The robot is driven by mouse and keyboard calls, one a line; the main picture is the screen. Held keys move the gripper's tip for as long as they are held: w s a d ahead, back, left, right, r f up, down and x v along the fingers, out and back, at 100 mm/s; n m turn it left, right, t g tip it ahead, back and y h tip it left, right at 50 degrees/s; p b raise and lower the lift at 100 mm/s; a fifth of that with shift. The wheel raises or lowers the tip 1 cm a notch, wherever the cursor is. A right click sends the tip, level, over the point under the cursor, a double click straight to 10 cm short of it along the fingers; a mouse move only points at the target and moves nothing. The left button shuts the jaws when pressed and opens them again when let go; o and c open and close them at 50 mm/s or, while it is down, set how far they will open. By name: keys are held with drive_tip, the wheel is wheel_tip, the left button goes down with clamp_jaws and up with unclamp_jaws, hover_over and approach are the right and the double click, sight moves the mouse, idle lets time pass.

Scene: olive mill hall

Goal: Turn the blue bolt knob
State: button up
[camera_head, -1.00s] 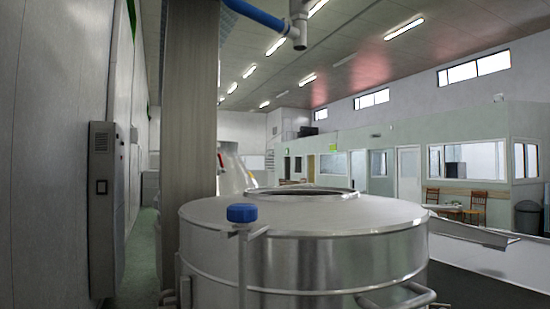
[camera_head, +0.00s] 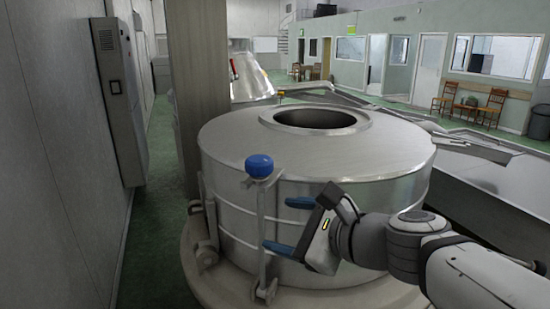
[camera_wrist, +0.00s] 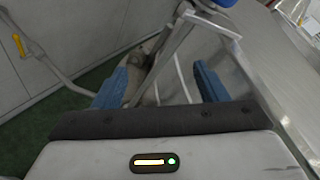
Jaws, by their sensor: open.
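The blue bolt knob (camera_head: 259,166) sits on top of an upright metal bolt post (camera_head: 262,225) at the front left of a large steel vat (camera_head: 345,205). My gripper (camera_head: 277,224) is open, its two blue fingers one above the other, pointing left. It is below and to the right of the knob, in front of the vat wall, and apart from the knob. In the wrist view the knob (camera_wrist: 227,3) shows only as a blue edge at the top. The post's metal bars lie beyond the open fingers there. No object is visibly held.
The vat's round top opening (camera_head: 314,118) is behind the knob. A steel pillar (camera_head: 200,95) and grey wall cabinet (camera_head: 122,100) stand to the left. Green floor (camera_head: 158,235) is free between wall and vat. Chairs (camera_head: 488,106) stand far right.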

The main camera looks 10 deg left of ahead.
sight(253, 161)
drive_tip(key=r+m+t, duration=0.1)
drive_tip(key=r+m, duration=0.1)
drive_tip(key=w+a+r+m+t+y, duration=0.1)
drive_tip(key=r+m, duration=0.2)
drive_tip(key=w+r+m+t+y, duration=0.1)
drive_tip(key=r+m, duration=0.1)
drive_tip(key=r, duration=0.1)
drive_tip(key=shift+a, duration=0.25)
drive_tip(key=p+x, duration=0.1)
drive_tip(key=x, duration=0.6)
drive_tip(key=shift+w+a+r, duration=0.1)
drive_tip(key=shift+w+a, duration=0.05)
drive_tip(key=shift+a, duration=0.1)
